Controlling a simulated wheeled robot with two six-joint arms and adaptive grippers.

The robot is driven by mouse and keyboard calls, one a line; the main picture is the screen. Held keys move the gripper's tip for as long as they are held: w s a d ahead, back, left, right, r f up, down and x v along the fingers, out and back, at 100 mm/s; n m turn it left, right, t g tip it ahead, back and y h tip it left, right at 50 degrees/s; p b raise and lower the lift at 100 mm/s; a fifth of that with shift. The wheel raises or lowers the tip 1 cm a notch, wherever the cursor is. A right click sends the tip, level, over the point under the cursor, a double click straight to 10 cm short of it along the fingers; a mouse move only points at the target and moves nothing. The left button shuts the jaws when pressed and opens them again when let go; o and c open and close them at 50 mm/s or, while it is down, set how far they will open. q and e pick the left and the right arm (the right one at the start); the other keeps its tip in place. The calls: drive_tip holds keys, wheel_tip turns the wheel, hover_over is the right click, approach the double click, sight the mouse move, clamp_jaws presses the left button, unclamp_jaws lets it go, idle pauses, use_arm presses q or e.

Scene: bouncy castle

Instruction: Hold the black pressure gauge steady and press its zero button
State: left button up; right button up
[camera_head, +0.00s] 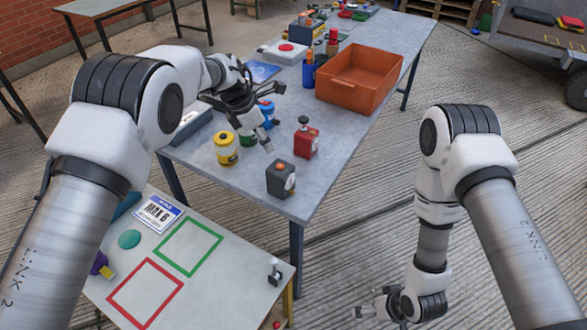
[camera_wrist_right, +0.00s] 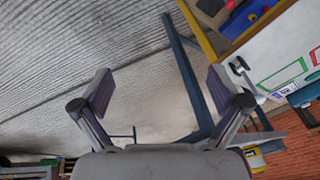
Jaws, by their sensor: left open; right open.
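The black pressure gauge (camera_head: 281,179) stands upright near the front corner of the grey table. An orange-red button shows on its top, and a pale dial shows on its right side. My left gripper (camera_head: 270,118) is open and empty above the table, behind and a little left of the gauge, not touching it. My right gripper (camera_head: 368,304) is open and empty, low over the floor to the right of the low white table. Its spread fingers (camera_wrist_right: 161,92) show in the right wrist view with nothing between them.
Blue containers are near my left gripper. An orange bin (camera_head: 358,78) sits farther back. The low white table (camera_head: 215,289) bears red and green outlined squares.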

sight(290, 179)
drive_tip(key=w+a+r+n+t+y, duration=0.15)
drive_tip(key=w+a, duration=0.25)
drive_tip(key=w, duration=0.5)
drive_tip(key=w+a+r+n+t+y, duration=0.1)
drive_tip(key=w+a+n+t+y, duration=0.15)
drive_tip(key=w, duration=0.65)
drive_tip(key=w+a+r+n+y, duration=0.1)
drive_tip(key=w+a+r+n, duration=0.1)
drive_tip(key=w+a+r, duration=0.1)
drive_tip(key=w+a+r+n+y, duration=0.2)
drive_tip(key=w+a+r, duration=0.1)
drive_tip(key=w, duration=0.3)
drive_tip(key=w+a+r+n+y, duration=0.1)
drive_tip(key=w+a+r+n, duration=0.1)
drive_tip(key=w+a+r, duration=0.1)
drive_tip(key=shift+w+a+r+t+y, duration=0.1)
drive_tip(key=shift+w+r+t+y, duration=0.1)
drive_tip(key=shift+w+r, duration=0.3)
drive_tip(key=shift+w+a+r+t+y, duration=0.1)
drive_tip(key=shift+w+r+t+y, duration=0.15)
drive_tip(key=shift+w, duration=0.35)
drive_tip(key=shift+n, duration=0.3)
drive_tip(key=x, duration=0.8)
drive_tip(key=shift+r, duration=0.25)
drive_tip(key=c, duration=1.6)
use_arm(q)
clamp_jaws()
use_arm(e)
drive_tip(key=shift+s+f, duration=0.1)
